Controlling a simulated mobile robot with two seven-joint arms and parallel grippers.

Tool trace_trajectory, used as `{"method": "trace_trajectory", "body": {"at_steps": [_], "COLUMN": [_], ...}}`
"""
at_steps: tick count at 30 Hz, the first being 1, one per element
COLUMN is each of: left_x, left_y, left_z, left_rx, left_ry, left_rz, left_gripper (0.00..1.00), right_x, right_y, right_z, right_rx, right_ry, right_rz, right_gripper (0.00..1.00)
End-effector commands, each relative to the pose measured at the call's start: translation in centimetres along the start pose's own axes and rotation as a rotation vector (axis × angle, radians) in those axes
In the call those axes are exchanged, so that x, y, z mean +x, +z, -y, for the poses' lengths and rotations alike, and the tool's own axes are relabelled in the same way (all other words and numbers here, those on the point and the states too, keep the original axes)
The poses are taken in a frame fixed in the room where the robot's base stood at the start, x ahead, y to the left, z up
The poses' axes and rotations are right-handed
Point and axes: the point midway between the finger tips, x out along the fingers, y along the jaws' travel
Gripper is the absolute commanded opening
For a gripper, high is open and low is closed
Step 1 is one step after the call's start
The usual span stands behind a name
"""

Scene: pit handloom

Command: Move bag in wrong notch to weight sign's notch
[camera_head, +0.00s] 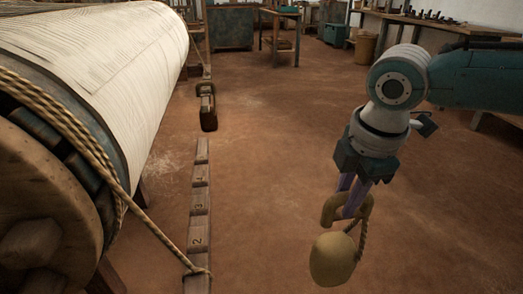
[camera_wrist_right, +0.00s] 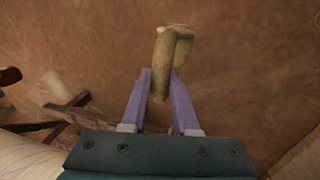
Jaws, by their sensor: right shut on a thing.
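My right gripper (camera_head: 352,208) is shut on the tan handle (camera_head: 328,208) of a bag. The rounded yellow-tan bag (camera_head: 332,262) hangs below the fingers, held in the air over the floor to the right of the notched bar. In the right wrist view, the purple fingers (camera_wrist_right: 161,95) close on the tan handle (camera_wrist_right: 163,58). A wooden notched bar (camera_head: 199,205) with painted numbers, 2 among them, runs along the floor beside the big roller. No weight sign can be made out. My left gripper is not in view.
The large cloth-wound roller (camera_head: 110,70) with a wooden end disc fills the left side. A twisted rope (camera_head: 150,228) runs from it down to the bar's near end. A dark block (camera_head: 207,112) stands beyond the bar. Floor between bar and bag is clear.

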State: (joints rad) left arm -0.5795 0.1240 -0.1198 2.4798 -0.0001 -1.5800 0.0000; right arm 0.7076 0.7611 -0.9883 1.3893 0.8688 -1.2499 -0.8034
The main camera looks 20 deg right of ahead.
Motion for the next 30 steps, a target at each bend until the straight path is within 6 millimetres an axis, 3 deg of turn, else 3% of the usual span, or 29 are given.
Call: {"method": "trace_trajectory", "body": {"at_steps": [18,30], "left_x": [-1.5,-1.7], "left_y": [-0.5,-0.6], "left_z": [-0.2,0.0], "left_rx": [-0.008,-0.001], "left_ry": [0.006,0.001], "left_rz": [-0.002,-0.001], "left_gripper": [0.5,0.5], "right_x": [-0.7,-0.8], "right_y": [5.1,6.9], "right_z": [-0.3,-0.4], "right_rx": [0.003,0.002], "right_ry": [0.005,0.006], "right_rz": [-0.001,-0.003], "right_gripper": [0.0,0.0]}}
